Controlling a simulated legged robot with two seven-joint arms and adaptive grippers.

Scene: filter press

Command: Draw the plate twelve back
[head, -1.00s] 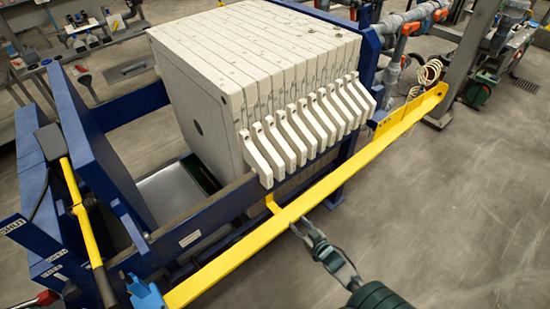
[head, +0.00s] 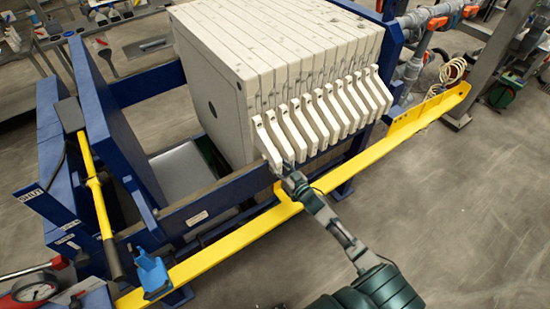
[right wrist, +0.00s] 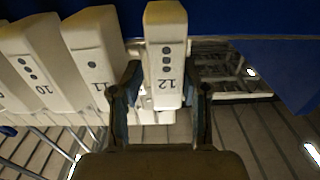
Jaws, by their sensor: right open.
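The stack of pale filter plates (head: 285,45) stands in the blue press frame, their handles in a row along the near rail. Plate twelve's handle (head: 266,142) is the end one on the left; in the right wrist view its handle (right wrist: 166,45) shows the number 12. My right gripper (head: 287,178) is at the lower end of that handle. In the right wrist view its two fingers (right wrist: 166,98) stand open on either side of the handle, with small gaps visible. My left gripper is not in view.
Handle eleven (right wrist: 92,45) is close to the left of my right gripper. A yellow bar (head: 225,250) runs along the press front. The blue pressing plate (head: 108,125) stands at the left, with open space between it and the stack.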

